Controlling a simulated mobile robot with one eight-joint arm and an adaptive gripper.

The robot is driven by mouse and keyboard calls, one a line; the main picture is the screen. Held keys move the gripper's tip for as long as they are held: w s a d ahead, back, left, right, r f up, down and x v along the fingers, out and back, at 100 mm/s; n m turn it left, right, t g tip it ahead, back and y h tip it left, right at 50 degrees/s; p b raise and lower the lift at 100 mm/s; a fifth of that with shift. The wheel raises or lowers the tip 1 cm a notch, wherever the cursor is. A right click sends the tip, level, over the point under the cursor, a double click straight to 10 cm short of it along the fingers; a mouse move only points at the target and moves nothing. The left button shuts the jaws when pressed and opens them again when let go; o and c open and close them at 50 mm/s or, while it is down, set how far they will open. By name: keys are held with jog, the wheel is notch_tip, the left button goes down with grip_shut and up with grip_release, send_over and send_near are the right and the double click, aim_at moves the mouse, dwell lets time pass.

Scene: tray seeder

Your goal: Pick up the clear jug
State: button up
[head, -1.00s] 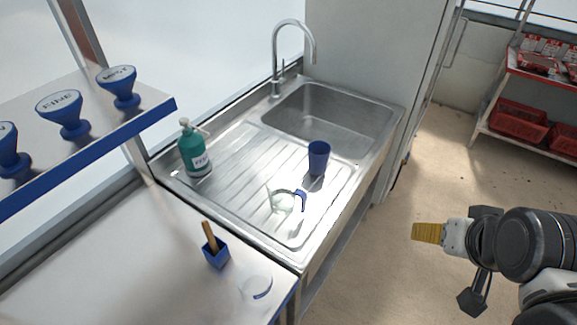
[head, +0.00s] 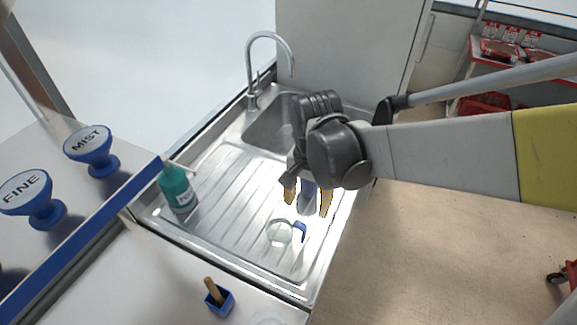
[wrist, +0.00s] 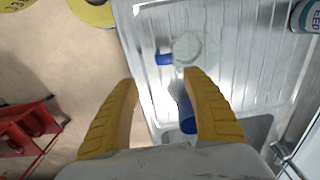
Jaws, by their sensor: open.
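The clear jug (head: 279,233) with a blue handle (head: 300,231) stands on the ribbed drainboard. In the wrist view the clear jug (wrist: 188,46) is beyond my fingertips, its blue handle (wrist: 164,58) on the left. My gripper (head: 308,197) is open and above the drainboard, apart from the jug. In the wrist view the yellow fingers of my gripper (wrist: 160,77) are spread with nothing held. A blue cup (wrist: 187,119) is close by my right finger; my gripper partly covers it in the head view.
A teal bottle (head: 178,188) stands left on the drainboard. The faucet (head: 252,75) and sink basin (head: 262,132) are behind. A blue pot (head: 219,303) with a wooden handle and a clear round item (head: 268,319) are on the front counter.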

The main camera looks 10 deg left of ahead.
aim_at(300, 224)
jog(key=f, duration=0.2)
jog(key=f+b, duration=0.1)
jog(key=f, duration=0.1)
jog(key=a+f, duration=0.1)
jog(key=shift+f+b, duration=0.4)
notch_tip(300, 224, down, 6)
jog(key=shift+s+a+r+b, duration=0.1)
jog(key=shift+s+r+b, duration=0.05)
jog(key=shift+b, duration=1.1)
jog(key=shift+r, duration=0.1)
grip_shut()
